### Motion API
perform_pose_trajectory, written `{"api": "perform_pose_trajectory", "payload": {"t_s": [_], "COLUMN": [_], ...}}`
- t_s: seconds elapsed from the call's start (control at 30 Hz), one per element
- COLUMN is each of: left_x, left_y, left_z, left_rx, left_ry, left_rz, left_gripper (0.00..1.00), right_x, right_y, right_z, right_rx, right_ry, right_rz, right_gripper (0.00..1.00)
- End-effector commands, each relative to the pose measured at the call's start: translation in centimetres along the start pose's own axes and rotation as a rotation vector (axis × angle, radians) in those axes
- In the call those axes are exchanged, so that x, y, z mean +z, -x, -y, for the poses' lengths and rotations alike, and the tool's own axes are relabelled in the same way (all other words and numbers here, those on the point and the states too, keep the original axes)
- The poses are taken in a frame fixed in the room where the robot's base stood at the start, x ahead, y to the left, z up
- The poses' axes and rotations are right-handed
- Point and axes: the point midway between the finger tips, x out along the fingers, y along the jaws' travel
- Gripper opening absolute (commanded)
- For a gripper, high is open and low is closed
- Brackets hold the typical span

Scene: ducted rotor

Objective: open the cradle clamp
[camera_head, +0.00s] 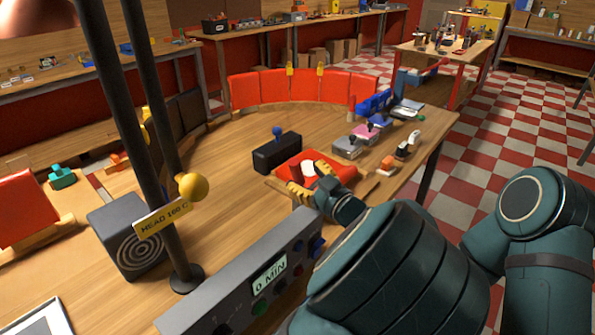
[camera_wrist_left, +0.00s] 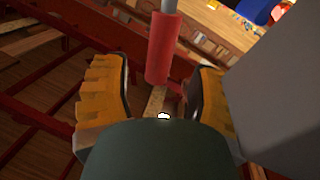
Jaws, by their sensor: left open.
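In the left wrist view, a red cylindrical grip on a grey rod (camera_wrist_left: 163,48) stands between the yellow fingers of my left gripper (camera_wrist_left: 157,72). The fingers are open, with a gap visible on both sides of the grip. I cannot tell for sure that this grip belongs to the cradle clamp. In the head view, my left gripper (camera_head: 305,177) is over the wooden bench, beside a red block with a white round part (camera_head: 309,168). The gripper hides part of that block. My right gripper is outside both views.
A black box with a blue knob (camera_head: 277,153) stands behind the gripper. A grey control panel reading 0 MIN (camera_head: 250,285) is in front. Dark posts with a yellow knob (camera_head: 194,186) rise at left. Small grey boxes (camera_head: 348,146) and a curved red wall (camera_head: 305,87) lie beyond.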

Motion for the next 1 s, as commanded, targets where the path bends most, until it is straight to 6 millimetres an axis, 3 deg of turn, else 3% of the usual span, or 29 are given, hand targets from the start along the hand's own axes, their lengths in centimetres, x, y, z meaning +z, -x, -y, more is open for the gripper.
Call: {"api": "perform_pose_trajectory", "payload": {"t_s": [0.2,0.4,0.8,0.83,1.0], "left_x": [0.0,0.0,0.0,0.0,0.1], "left_y": [4.6,7.1,7.9,7.9,7.8], "left_z": [0.0,0.0,0.1,0.1,-0.2], "left_rx": [0.003,0.001,-0.001,-0.001,0.012], "left_ry": [0.000,0.000,-0.001,-0.001,-0.003], "left_rz": [0.001,0.001,0.000,0.000,0.013], "left_gripper": [0.59,0.59,0.59,0.54,0.00], "right_x": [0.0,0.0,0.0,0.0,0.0], "right_y": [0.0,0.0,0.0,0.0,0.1], "right_z": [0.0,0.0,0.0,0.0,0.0], "right_rx": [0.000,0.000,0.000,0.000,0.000], "right_ry": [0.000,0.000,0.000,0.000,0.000], "right_rz": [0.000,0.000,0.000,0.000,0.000], "right_gripper": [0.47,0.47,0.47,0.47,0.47]}}
